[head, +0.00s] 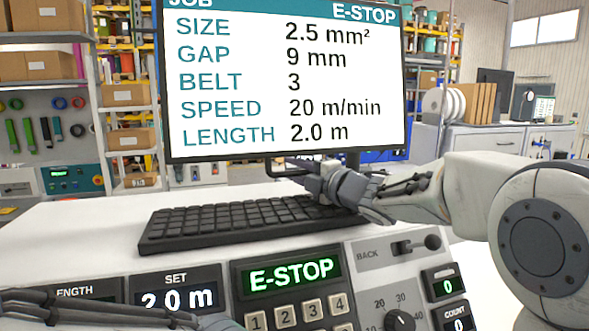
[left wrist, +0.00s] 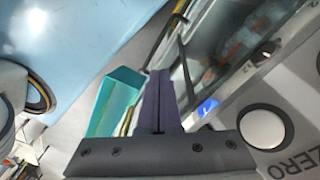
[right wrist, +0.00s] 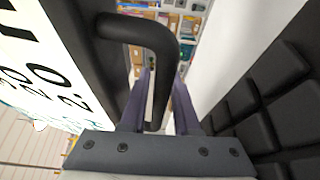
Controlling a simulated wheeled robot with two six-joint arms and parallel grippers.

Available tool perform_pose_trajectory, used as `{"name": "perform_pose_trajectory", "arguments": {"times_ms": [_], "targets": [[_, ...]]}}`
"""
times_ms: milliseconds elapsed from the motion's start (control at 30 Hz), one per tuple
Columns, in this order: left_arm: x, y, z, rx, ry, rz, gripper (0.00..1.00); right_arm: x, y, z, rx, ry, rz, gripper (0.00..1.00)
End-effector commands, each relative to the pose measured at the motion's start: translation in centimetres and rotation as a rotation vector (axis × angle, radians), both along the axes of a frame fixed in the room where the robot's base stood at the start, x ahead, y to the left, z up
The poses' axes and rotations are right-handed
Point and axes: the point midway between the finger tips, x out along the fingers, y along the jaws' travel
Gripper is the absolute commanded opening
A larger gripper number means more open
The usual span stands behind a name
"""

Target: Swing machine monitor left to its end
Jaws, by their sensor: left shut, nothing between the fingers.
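The machine monitor (head: 290,85) stands at the centre of the head view, its screen showing job values and a teal E-STOP header. A black handle (head: 270,168) hangs under its lower edge. My right gripper (head: 325,180) is at the right part of this handle, above the keyboard. In the right wrist view, the black handle (right wrist: 158,60) passes between the two spread fingers of my right gripper (right wrist: 162,85); a narrow gap seems to show beside it. In the left wrist view my left gripper (left wrist: 157,85) is shut and empty, beside the machine panel.
A black keyboard (head: 240,222) lies under the monitor. The control panel (head: 365,258) with buttons, a dial and displays is in front of it. Shelves (head: 125,100) and a pegboard of tools stand behind at left. A teal bin (left wrist: 115,105) is near my left gripper.

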Motion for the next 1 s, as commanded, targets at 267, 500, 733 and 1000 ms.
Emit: {"name": "perform_pose_trajectory", "arguments": {"times_ms": [267,500,733,1000], "targets": [[0.0,0.0,-0.02,0.0,0.0,0.0,0.0,-0.02,-0.14,-0.03,0.0,0.0,-0.001,0.0],[0.0,0.0,-0.02,0.0,0.0,0.0,0.0,-0.03,-0.18,-0.05,0.0,0.001,-0.002,0.0],[0.0,0.0,-0.02,0.0,0.0,0.0,0.0,-0.02,-0.2,-0.06,0.0,0.001,-0.002,0.0],[0.0,0.0,-0.02,0.0,0.0,0.0,0.0,-0.02,-0.22,-0.09,0.0,0.002,-0.003,0.0]]}}
